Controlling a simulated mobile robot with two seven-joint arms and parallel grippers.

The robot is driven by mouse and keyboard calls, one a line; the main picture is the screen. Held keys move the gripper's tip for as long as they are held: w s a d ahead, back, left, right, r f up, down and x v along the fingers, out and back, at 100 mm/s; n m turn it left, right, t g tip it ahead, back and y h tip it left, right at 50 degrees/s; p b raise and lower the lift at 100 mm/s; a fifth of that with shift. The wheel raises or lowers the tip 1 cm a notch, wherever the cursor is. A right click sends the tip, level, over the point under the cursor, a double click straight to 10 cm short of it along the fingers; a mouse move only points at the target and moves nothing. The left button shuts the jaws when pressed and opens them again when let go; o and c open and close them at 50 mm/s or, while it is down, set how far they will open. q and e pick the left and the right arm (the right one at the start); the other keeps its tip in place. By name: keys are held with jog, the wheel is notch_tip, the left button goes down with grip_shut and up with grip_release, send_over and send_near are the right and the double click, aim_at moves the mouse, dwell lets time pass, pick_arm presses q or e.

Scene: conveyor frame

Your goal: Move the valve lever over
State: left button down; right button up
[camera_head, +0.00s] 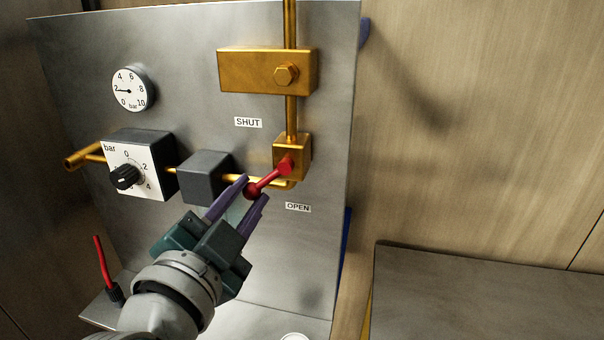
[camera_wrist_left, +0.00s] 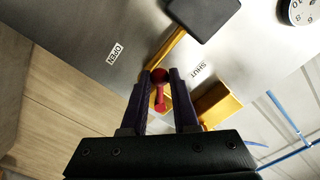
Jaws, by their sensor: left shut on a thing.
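The red valve lever (camera_head: 268,181) is pivoted on a brass valve block (camera_head: 293,156) and points down and to the left, with a round ball at its free end. My left gripper (camera_head: 249,196) has its purple fingers on either side of the ball and is shut on it. The left wrist view shows the lever (camera_wrist_left: 159,91) between the two fingers (camera_wrist_left: 160,84). A SHUT label (camera_head: 248,123) is above the lever and an OPEN label (camera_head: 298,207) is below right of it. My right gripper is not in view.
The grey panel (camera_head: 200,55) also carries a pressure gauge (camera_head: 133,88), a dial box (camera_head: 139,165), a grey block (camera_head: 205,178) and brass pipes. A red stick-like switch (camera_head: 105,270) stands at lower left. A grey surface (camera_head: 480,300) is at lower right.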

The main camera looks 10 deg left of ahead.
pick_arm(q)
jog(key=shift+r, duration=0.1)
jog(key=shift+a+r+p, duration=0.45)
jog(key=shift+r+p, duration=0.3)
jog(key=shift+a+r+p, duration=0.15)
jog(key=shift+r+p, duration=0.7)
jog(key=shift+p, duration=0.05)
jog(key=c, duration=0.6)
grip_release()
jog(key=shift+f, duration=0.15)
jog(key=shift+o, duration=0.2)
